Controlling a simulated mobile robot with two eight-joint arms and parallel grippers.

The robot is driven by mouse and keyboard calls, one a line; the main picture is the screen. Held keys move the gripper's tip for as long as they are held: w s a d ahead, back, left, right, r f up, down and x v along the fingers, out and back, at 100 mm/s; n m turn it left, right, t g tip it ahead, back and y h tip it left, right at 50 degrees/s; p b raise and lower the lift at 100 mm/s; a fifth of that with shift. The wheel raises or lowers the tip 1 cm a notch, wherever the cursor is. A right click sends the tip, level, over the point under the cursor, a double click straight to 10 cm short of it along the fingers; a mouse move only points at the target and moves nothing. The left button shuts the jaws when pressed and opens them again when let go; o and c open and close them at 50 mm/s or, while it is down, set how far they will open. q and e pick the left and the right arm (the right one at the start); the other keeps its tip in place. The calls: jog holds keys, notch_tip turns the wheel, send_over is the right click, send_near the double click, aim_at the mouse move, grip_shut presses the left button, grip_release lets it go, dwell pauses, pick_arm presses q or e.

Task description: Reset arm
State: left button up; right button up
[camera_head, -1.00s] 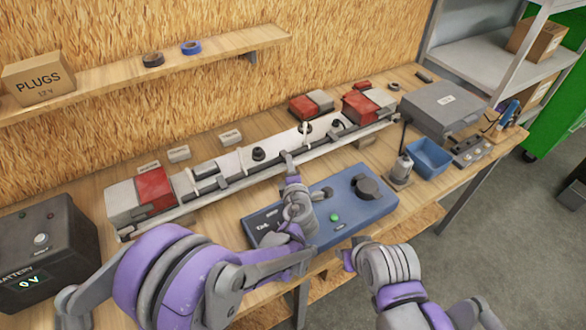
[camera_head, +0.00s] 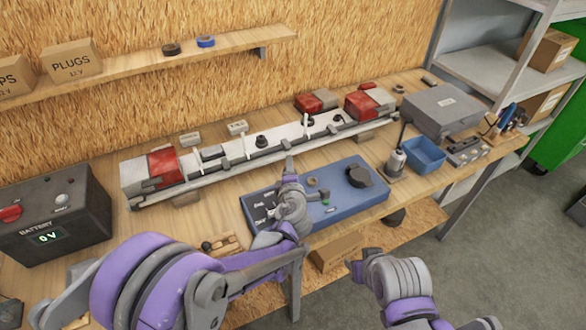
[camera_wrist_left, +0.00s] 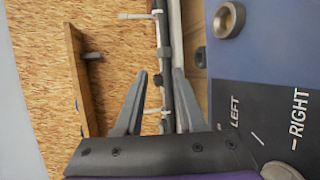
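My left gripper (camera_head: 289,168) is above the left part of the blue control box (camera_head: 345,196), pointing toward the light bar (camera_head: 225,163). In the left wrist view its two fingers (camera_wrist_left: 160,75) stand apart with nothing held between them. That view also shows the box's dark panel (camera_wrist_left: 255,115), marked LEFT and RIGHT, to the right of the fingers. The light bar has red and white lamps at its ends. My right gripper (camera_head: 356,268) is low at the right, in front of the bench edge; its fingers cannot be made out clearly.
A black battery (camera_head: 57,218) reading 0 V stands at the left. A grey case (camera_head: 442,108) and a blue bin (camera_head: 425,155) are at the right. Boxes and tape rolls (camera_head: 205,41) sit on the wall shelf (camera_head: 130,67). Open floor lies at the right.

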pick_arm(q)
jog(key=shift+w+a, duration=0.1)
jog(key=shift+w, duration=0.05)
dwell(0.3)
jog(key=s+a, duration=0.1)
jog(key=a, duration=0.1)
jog(key=s+a+r+m+g+y, duration=0.1)
jog(key=a, duration=0.2)
jog(key=s+a+r+m, duration=0.1)
jog(key=a, duration=0.2)
jog(key=shift+r+g+y, duration=0.1)
jog(key=shift+g+y, duration=0.2)
jog(key=shift+y, duration=0.1)
jog(key=s+a+m+g, duration=0.3)
jog(key=s+a+m, duration=0.2)
jog(key=s+a, duration=0.3)
jog(key=s+a+f+m+g, duration=0.1)
jog(key=s+a+m+g, duration=0.1)
jog(key=s+m, duration=0.4)
jog(key=s+a+f+m+g+h, duration=0.1)
jog(key=s+a+m, duration=0.3)
jog(key=s, duration=0.9)
jog(key=shift+f+m+g, duration=0.5)
jog(key=shift+f+m, duration=0.05)
jog(key=shift+m, duration=0.35)
